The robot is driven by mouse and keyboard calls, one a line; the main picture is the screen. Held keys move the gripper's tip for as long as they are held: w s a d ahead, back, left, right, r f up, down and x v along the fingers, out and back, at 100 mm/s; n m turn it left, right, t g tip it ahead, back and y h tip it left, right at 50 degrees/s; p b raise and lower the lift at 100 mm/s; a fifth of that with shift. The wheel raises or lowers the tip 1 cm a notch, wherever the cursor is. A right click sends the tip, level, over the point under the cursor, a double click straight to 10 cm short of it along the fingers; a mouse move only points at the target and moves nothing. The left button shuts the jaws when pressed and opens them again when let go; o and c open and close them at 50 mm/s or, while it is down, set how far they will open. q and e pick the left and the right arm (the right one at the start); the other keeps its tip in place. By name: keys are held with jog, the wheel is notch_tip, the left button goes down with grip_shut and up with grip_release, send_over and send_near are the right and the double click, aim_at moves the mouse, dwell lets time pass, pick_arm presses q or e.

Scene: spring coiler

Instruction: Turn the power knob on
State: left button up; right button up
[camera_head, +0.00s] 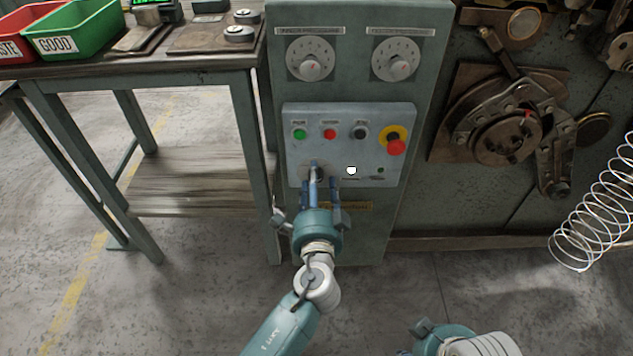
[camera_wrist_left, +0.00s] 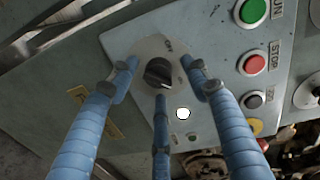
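The power knob (camera_wrist_left: 158,72) is a black knob on a round light plate on the grey control panel (camera_head: 340,142). In the left wrist view its pointer ridge tilts and small lettering sits beside it. In the head view the knob is mostly hidden behind my left gripper (camera_head: 317,180). That gripper's blue fingers are spread around the knob in the left wrist view (camera_wrist_left: 160,82), with visible gaps between fingertips and knob. It is open and holds nothing. My right gripper (camera_head: 440,335) shows only partly at the bottom edge; its fingers are hidden.
Green (camera_head: 299,134), red (camera_head: 330,133) and black (camera_head: 361,132) buttons and a red emergency stop (camera_head: 395,146) sit above the knob. A white round spot (camera_head: 351,170) is right of it. A workbench (camera_head: 180,62) stands left, a coil spring (camera_head: 600,205) right.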

pick_arm(q)
jog(key=s, duration=1.2)
jog(key=shift+r, duration=0.35)
